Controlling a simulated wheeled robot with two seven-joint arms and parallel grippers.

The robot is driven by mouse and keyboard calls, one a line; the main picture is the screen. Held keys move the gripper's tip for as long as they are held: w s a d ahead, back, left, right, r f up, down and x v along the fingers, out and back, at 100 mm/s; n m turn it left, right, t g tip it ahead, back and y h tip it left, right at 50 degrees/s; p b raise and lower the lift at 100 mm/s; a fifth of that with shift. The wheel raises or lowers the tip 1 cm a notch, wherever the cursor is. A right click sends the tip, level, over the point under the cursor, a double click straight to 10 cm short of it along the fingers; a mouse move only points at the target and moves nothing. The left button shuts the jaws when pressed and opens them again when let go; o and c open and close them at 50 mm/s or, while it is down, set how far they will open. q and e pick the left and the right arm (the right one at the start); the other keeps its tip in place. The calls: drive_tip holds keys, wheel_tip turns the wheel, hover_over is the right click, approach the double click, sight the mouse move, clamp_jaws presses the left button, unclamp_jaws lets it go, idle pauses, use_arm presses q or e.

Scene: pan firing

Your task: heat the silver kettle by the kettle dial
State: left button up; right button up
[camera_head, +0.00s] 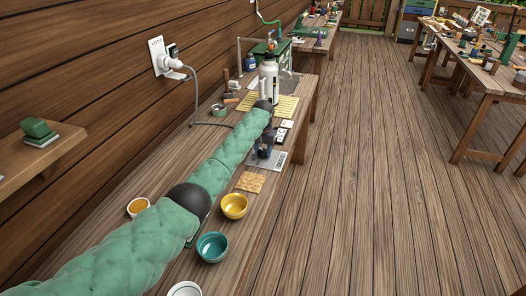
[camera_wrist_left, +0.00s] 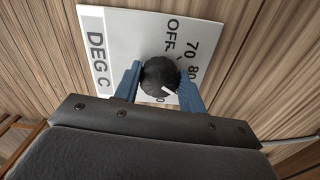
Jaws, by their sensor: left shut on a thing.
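The dial's black knob (camera_wrist_left: 160,74) sits on a white plate (camera_wrist_left: 94,22) marked "DEG C", "OFF", 70 and 80. Its white mark faces the lower right in the wrist view, past the 80 label; another label there is partly hidden. My left gripper (camera_wrist_left: 159,82) has its blue fingers on either side of the knob and is shut on it. In the head view, my left gripper (camera_head: 264,151) is over the pale plate (camera_head: 267,162) at the bench's right edge. A tall pale vessel (camera_head: 268,79) with a dark top stands behind; I cannot tell whether it is the silver kettle.
A yellow slatted mat (camera_head: 287,107) lies beyond the gripper. A yellow bowl (camera_head: 234,206), a teal bowl (camera_head: 212,247) and a cork-coloured square (camera_head: 250,182) are near my arm. A cable (camera_head: 196,96) runs from the wall plug to the bench.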

sight(263, 151)
use_arm(q)
drive_tip(key=shift+m, duration=0.7)
use_arm(e)
drive_tip(key=shift+s+f, duration=0.25)
drive_tip(key=shift+s, duration=0.05)
drive_tip(key=shift+w+a+r, duration=0.15)
drive_tip(key=shift+w, duration=0.1)
use_arm(q)
drive_tip(key=o, duration=1)
drive_tip(key=shift+c, duration=0.2)
drive_tip(key=shift+r, duration=0.15)
drive_tip(key=shift+w+r, duration=0.1)
drive_tip(key=shift+r, duration=0.2)
wheel_tip(263, 151, up, 5)
drive_tip(key=shift+b, duration=1.05)
drive_tip(key=shift+r, duration=1)
use_arm(e)
wheel_tip(263, 151, up, 6)
drive_tip(key=w+a, duration=0.1)
drive_tip(key=shift+w+a, duration=0.15)
drive_tip(key=shift+a, duration=0.1)
